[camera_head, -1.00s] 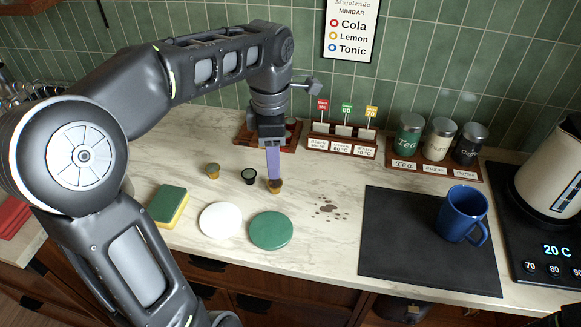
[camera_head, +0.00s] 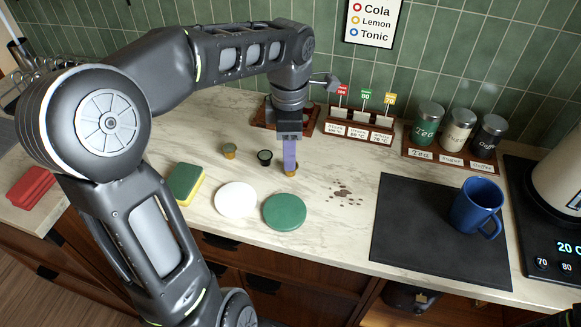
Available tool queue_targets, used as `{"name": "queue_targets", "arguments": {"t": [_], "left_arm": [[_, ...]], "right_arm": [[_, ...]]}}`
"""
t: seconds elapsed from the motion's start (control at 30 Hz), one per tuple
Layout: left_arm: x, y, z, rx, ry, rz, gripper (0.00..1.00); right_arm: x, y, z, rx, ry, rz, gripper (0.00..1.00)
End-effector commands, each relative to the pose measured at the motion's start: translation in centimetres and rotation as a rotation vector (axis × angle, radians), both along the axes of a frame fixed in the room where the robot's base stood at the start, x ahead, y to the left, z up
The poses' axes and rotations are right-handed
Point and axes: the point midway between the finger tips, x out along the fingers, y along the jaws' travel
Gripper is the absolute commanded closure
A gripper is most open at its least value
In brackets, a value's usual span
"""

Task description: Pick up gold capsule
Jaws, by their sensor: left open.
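A small gold capsule (camera_head: 291,171) stands on the marble counter, directly under the fingers of my left gripper (camera_head: 290,164). The gripper points down and is open; its purple finger hides part of the capsule from this angle. I cannot tell whether the fingers touch it. A second gold-toned capsule (camera_head: 229,151) stands further left, and a dark capsule (camera_head: 264,157) stands between the two. My right gripper is not in view.
A white disc (camera_head: 236,200), a green disc (camera_head: 284,212) and a sponge (camera_head: 186,184) lie in front. Brown spots (camera_head: 345,193) mark the counter. A blue mug (camera_head: 476,205) stands on a black mat (camera_head: 410,240). A capsule rack (camera_head: 358,131) and canisters (camera_head: 458,130) stand behind.

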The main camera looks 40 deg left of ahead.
Motion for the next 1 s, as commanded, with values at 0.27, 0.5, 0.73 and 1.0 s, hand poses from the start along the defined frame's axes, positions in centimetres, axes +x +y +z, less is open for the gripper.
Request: {"name": "queue_targets", "arguments": {"t": [0.27,0.5,0.73,1.0], "left_arm": [[-0.1,0.0,-3.7,-0.001,0.004,0.0,0.51],[-0.1,0.0,-4.9,0.0,0.0,0.001,0.51],[-0.1,0.0,-4.9,0.0,0.0,0.001,0.51],[-0.1,0.0,-4.8,0.0,0.0,0.001,0.52]], "right_arm": [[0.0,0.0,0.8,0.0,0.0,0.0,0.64],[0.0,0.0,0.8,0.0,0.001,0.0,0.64],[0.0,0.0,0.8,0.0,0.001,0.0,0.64],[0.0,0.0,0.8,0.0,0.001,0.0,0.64]]}}
